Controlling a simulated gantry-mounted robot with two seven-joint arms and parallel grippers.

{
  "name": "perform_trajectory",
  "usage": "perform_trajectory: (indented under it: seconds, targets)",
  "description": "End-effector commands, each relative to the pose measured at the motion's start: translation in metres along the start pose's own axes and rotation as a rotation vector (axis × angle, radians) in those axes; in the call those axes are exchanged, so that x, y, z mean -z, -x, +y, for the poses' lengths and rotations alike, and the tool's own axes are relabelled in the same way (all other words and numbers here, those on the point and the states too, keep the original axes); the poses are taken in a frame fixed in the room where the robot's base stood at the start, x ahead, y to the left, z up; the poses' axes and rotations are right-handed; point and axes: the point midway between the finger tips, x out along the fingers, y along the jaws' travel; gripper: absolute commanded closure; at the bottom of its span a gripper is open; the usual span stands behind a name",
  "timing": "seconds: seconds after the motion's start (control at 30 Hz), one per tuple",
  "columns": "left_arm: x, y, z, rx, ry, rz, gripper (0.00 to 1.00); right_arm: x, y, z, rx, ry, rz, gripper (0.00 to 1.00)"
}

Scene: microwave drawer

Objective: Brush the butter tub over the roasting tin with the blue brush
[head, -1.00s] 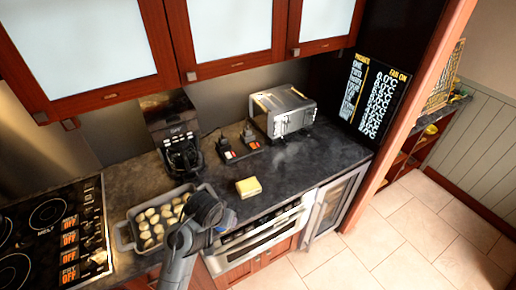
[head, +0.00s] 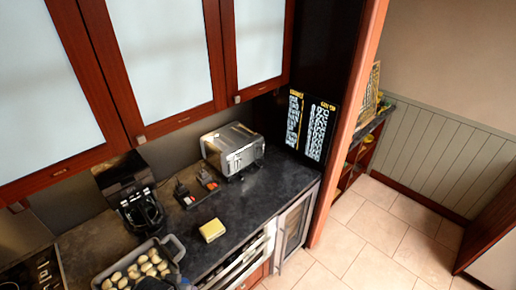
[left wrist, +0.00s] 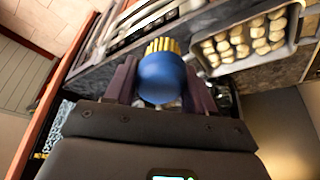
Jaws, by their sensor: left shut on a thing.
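The butter tub (head: 212,230), a small yellow block, sits on the dark counter right of the roasting tin (head: 178,246) in the head view. The grey tin holds several pale round pieces and also shows at upper right in the left wrist view (left wrist: 243,69). My left gripper (left wrist: 161,84) is shut on the blue brush (left wrist: 162,79), whose yellow bristles point away from the wrist. In the head view only a dark part of my arm and a bit of blue show at the bottom edge, near the tin. My right gripper is not in view.
A coffee maker (head: 138,205) stands behind the tin, and a silver toaster (head: 232,148) is at the back. Small red-and-black items (head: 195,187) lie between them. A cooktop (head: 32,272) is at the left. Counter right of the tub is clear.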

Motion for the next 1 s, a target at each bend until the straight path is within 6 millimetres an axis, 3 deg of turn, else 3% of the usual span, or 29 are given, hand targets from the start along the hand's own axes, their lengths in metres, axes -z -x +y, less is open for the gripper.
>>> perform_trajectory:
  seconds: [0.13, 0.17, 0.37, 0.4, 0.6, 0.77, 0.87, 1.0]
  targets:
    - [0.000, 0.000, 0.000, 0.000, 0.000, 0.000, 0.70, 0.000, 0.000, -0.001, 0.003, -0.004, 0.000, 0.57]
    - [0.000, 0.000, 0.000, 0.000, 0.000, 0.000, 0.50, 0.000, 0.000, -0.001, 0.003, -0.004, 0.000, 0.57]
    - [0.000, 0.000, 0.000, 0.000, 0.000, 0.001, 0.81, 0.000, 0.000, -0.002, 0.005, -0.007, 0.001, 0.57]
    - [0.000, 0.000, 0.000, 0.000, 0.000, 0.001, 0.82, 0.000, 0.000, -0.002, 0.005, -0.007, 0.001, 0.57]
    - [0.001, 0.000, 0.000, 0.001, 0.002, 0.001, 0.83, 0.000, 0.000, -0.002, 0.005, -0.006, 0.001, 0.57]
    - [0.017, 0.001, 0.006, -0.002, -0.004, 0.004, 0.83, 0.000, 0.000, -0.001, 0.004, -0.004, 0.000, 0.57]
    - [0.035, -0.004, 0.019, -0.017, -0.036, 0.003, 0.83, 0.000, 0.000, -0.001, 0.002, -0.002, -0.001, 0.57]
    - [0.049, -0.026, 0.053, -0.056, -0.132, -0.002, 0.83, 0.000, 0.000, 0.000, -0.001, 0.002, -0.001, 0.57]
